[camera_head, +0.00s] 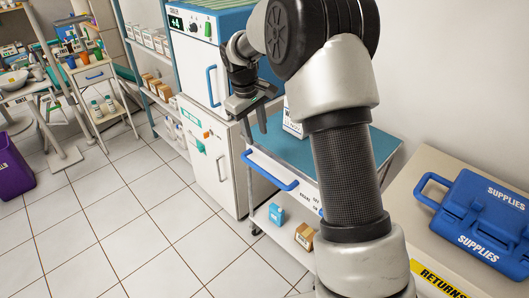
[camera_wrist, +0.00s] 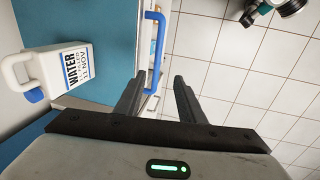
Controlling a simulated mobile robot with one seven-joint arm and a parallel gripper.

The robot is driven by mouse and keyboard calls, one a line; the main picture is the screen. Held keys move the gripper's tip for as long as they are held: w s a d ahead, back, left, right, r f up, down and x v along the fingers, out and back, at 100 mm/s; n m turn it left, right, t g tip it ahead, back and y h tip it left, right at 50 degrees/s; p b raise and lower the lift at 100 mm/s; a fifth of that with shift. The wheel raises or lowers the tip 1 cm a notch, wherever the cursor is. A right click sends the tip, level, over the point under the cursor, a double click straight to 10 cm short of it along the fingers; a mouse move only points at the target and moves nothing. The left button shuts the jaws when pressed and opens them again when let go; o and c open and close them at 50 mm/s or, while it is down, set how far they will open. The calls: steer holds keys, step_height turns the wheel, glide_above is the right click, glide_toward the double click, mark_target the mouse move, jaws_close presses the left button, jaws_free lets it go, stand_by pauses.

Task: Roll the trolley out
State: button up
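The trolley (camera_head: 290,152) is white with a blue top, and stands between the cooler and the returns counter, partly hidden behind my arm. Its blue bar handle (camera_head: 268,170) faces the open floor. In the wrist view the handle (camera_wrist: 153,45) runs beside the blue top (camera_wrist: 105,22), just beyond my fingertips. My gripper (camera_wrist: 161,80) is open, its two dark fingers apart with nothing held between them. In the head view my gripper (camera_head: 257,112) hangs above the trolley's handle side, apart from the handle.
A white water jug (camera_wrist: 62,72) stands on the trolley top. A blue box (camera_head: 277,214) and a brown box (camera_head: 304,236) sit on its lower shelf. The cooler (camera_head: 198,65) stands at left, and a counter with a blue supplies case (camera_head: 480,215) at right. Tiled floor (camera_head: 130,225) in front is clear.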

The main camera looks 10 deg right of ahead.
mark_target(265, 171)
steer(key=w+d+f+b, duration=0.1)
steer(key=f, duration=0.5)
steer(key=w+d+f+b, duration=0.1)
steer(key=f, duration=0.6)
steer(key=w+d+f+b, duration=0.1)
steer(key=f, duration=0.5)
steer(key=shift+w+d+f, duration=0.2)
steer(key=shift+f, duration=0.2)
jaws_close()
